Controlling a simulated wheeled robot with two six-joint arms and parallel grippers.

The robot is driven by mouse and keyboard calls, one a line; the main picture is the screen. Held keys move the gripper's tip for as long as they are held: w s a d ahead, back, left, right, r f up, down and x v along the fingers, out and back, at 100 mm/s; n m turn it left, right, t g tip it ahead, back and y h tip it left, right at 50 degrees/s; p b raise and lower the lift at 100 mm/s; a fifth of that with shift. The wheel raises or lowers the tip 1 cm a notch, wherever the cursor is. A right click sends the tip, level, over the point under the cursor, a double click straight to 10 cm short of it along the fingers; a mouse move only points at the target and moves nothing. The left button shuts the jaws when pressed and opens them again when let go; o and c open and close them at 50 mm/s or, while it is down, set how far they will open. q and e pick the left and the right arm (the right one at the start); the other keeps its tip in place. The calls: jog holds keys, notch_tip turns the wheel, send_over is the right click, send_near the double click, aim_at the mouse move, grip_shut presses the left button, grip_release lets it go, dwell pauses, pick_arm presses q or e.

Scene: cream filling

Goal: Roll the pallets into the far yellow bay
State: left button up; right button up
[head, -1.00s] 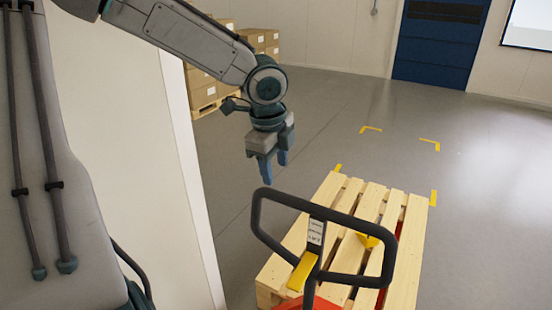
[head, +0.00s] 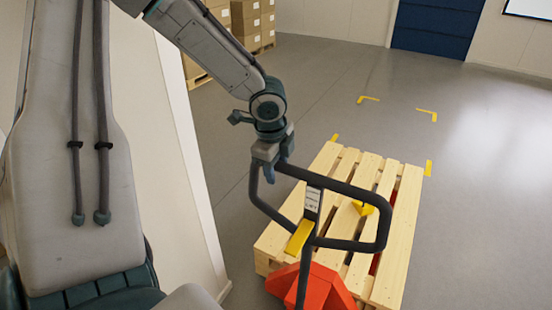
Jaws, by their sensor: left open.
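A wooden pallet (head: 337,180) lies on the floor on a pallet jack with a red base (head: 315,287). My right gripper is out of view.
A pale wall panel (head: 165,150) stands close on the left. Stacked cardboard boxes (head: 252,20) on pallets stand behind it. A dark blue door (head: 436,25) is in the back wall. The grey floor is clear on the right.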

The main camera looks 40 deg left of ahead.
pick_arm(q)
grip_shut()
dwell(1.4)
dwell(0.4)
jog(key=shift+w, duration=0.1)
dwell(1.2)
